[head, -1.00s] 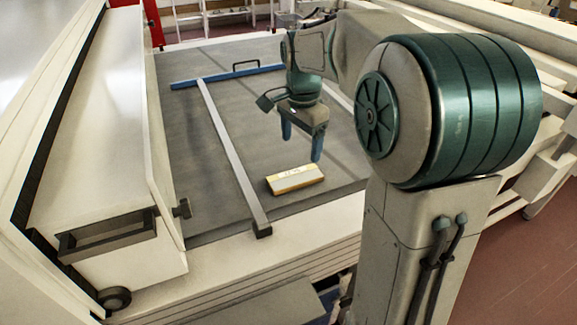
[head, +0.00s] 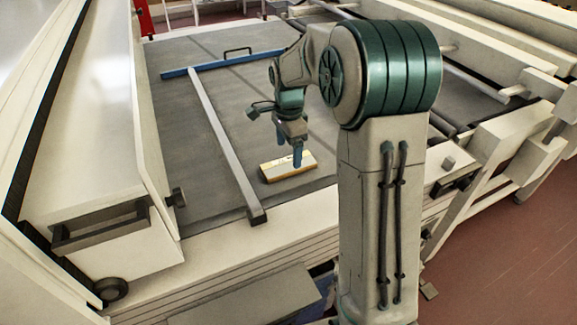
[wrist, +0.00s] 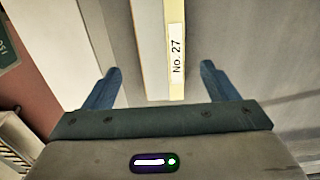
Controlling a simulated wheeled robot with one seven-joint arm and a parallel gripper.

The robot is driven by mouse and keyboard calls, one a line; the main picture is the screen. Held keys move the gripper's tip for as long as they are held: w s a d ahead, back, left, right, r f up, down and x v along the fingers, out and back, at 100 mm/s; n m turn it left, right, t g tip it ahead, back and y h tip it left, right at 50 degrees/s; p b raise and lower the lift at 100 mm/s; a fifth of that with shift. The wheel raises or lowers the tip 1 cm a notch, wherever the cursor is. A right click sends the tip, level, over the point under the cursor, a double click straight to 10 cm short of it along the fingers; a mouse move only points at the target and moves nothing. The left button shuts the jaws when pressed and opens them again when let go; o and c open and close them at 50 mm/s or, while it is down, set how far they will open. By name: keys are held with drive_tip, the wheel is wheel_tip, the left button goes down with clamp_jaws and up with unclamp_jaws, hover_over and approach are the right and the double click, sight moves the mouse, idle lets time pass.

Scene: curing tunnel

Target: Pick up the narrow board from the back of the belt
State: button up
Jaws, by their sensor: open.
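The narrow board (head: 289,167) lies flat on the grey belt, near the edge closest to me. It has a yellowish edge and a pale top. In the wrist view the board (wrist: 148,45) runs up the picture between the two blue fingers, with a white label reading "No. 27". My gripper (head: 289,154) is open and points down right above the board. In the wrist view my gripper (wrist: 157,80) has a gap on each side of the board. I cannot tell how far the fingertips reach down past its top.
A long grey rail (head: 222,143) runs along the belt left of the board, and a blue bar (head: 220,64) with a black handle crosses the far side. A white housing (head: 85,130) stands at the left. Bare belt (head: 190,165) lies between rail and housing.

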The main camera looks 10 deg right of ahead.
sight(288, 164)
wheel_tip(288, 164, down, 5)
drive_tip(key=shift+w+a+r+p, duration=0.1)
drive_tip(key=shift+a+p, duration=0.05)
drive_tip(key=shift+p, duration=0.15)
drive_tip(key=c, duration=1.1)
